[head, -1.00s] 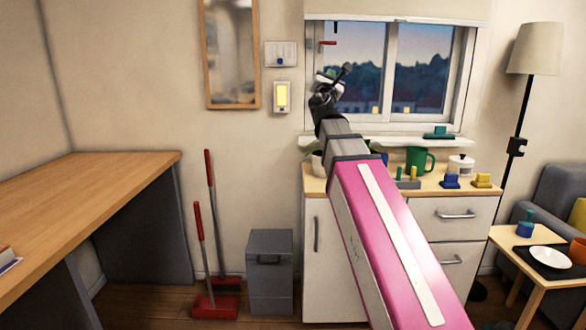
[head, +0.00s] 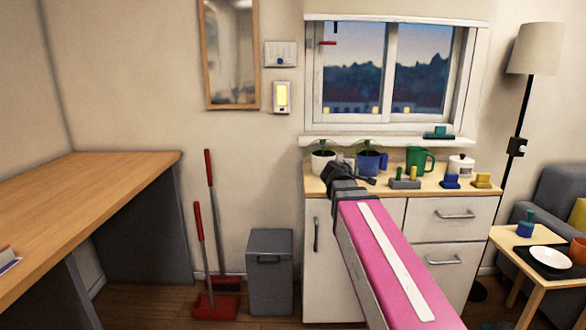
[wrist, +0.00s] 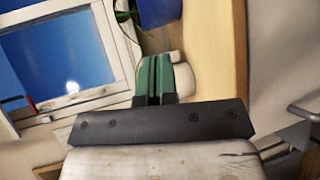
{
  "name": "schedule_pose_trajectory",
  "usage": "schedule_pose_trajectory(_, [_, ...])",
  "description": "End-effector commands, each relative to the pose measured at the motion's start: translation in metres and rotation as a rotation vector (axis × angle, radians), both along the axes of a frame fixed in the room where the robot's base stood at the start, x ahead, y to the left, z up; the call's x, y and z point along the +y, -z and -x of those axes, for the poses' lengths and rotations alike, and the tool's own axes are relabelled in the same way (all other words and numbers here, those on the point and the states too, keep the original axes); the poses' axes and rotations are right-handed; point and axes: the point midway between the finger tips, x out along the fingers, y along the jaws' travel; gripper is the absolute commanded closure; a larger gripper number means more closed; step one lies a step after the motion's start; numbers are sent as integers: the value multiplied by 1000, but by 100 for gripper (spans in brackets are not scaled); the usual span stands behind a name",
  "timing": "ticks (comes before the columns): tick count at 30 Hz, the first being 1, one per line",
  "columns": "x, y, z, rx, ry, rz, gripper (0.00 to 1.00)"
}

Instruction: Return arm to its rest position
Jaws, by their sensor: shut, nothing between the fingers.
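My pink and grey arm reaches forward toward the cabinet in the head view. At its far end, the dark wrist and gripper (head: 352,168) show small in front of the cabinet top, and the fingertips are hard to make out. In the wrist view the two green fingers of my gripper (wrist: 155,76) lie side by side, pressed together, with nothing held between them. The dark gripper body (wrist: 160,121) spans the lower part of that view.
The cabinet (head: 435,192) carries a white-potted plant (head: 322,164), a blue-potted plant (head: 371,163), a green mug (head: 420,160), a white jar (head: 461,166) and small coloured blocks. The window (head: 390,70) is above. A wooden desk (head: 85,190) stands left; a grey bin (head: 270,272) stands between.

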Motion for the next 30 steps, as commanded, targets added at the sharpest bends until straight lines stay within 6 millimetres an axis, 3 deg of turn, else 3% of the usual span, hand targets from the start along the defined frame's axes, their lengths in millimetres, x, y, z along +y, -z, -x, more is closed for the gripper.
schedule_pose_trajectory(1, [-6,31,9,34,37,-87,100])
schedule_pose_trajectory(9, [-14,174,64,206,281,-546,100])
schedule_pose_trajectory(18, [6,301,152,425,633,-988,100])
schedule_pose_trajectory(24, [25,345,198,538,824,-1176,100])
schedule_pose_trajectory(30, [33,357,214,579,896,-1238,100])
